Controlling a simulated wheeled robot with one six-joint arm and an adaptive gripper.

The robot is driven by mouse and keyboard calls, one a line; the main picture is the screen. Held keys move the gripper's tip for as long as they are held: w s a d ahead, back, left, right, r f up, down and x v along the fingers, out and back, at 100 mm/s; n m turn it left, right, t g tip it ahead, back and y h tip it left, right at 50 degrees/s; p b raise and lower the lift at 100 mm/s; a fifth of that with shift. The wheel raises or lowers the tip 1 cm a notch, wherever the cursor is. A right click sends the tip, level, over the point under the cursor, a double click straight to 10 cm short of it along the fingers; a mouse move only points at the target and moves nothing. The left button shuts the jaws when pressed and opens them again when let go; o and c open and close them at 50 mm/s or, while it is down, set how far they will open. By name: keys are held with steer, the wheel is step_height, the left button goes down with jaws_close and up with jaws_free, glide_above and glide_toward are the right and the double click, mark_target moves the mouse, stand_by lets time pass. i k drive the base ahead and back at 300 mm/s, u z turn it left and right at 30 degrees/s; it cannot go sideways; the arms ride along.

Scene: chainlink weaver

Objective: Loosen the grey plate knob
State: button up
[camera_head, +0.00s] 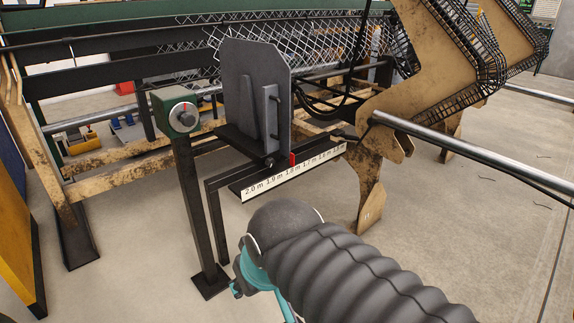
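The upright grey plate (247,75) stands on a dark carriage near the middle of the head view. A small dark knob (270,163) sits low on the carriage, just left of a red pointer (292,160). The pointer is above a white length scale (288,174), near its middle marks. My arm, with a dark ribbed sleeve and teal parts, reaches in from the bottom right and ends below and in front of the scale. My gripper's fingers do not show. The arm is apart from the knob in the picture.
A green post box with a round dial (183,116) stands left of the plate on a dark post (196,200). Brown machine arms (420,50) and a metal rod (470,150) are at right. Chain-link mesh (300,42) lies behind. The floor at right is mostly clear.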

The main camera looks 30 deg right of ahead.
mark_target(270, 163)
steer(key=z, duration=1.75)
steer(key=i, duration=1.05)
steer(key=u, duration=2)
